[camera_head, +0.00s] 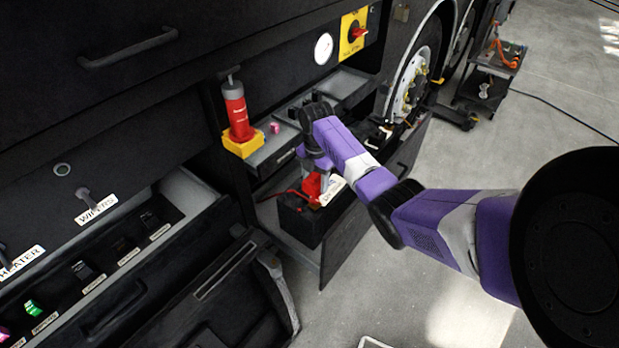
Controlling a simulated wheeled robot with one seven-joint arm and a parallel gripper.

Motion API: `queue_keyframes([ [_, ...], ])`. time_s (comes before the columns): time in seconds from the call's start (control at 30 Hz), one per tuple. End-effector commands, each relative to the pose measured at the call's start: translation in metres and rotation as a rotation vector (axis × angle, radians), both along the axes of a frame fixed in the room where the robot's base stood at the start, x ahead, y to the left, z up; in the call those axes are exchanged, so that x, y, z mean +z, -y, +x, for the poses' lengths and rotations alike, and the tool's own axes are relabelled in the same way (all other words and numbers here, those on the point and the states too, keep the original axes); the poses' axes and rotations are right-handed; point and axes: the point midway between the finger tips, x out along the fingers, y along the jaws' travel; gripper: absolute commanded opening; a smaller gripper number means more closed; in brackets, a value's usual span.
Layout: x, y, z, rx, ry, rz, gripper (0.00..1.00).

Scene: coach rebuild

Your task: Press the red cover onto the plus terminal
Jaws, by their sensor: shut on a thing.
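The red cover (311,185) is a small red block at the top of the black battery (302,224), which sits in an open bay low in the coach's side. My gripper (322,187) points down over the battery from my purple arm and is shut on the red cover. The plus terminal is hidden under the cover and gripper. I cannot tell whether the cover touches the terminal or is a little above it. A red cable (285,195) runs at the left of the battery top.
A yellow switch plate (354,33) and a gauge (323,47) are above. An open drawer (182,240) with labelled switches lies at lower left.

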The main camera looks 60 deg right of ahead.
Motion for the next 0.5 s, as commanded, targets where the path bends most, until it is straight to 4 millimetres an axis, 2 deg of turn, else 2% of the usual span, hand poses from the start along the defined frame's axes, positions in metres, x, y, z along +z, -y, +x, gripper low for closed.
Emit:
queue_keyframes([
  [0.27, -0.010, 0.000, 0.000, 0.005, 0.000, 0.000, 0.15],
  [0.5, -0.027, 0.000, 0.000, 0.004, -0.001, 0.000, 0.15],
])
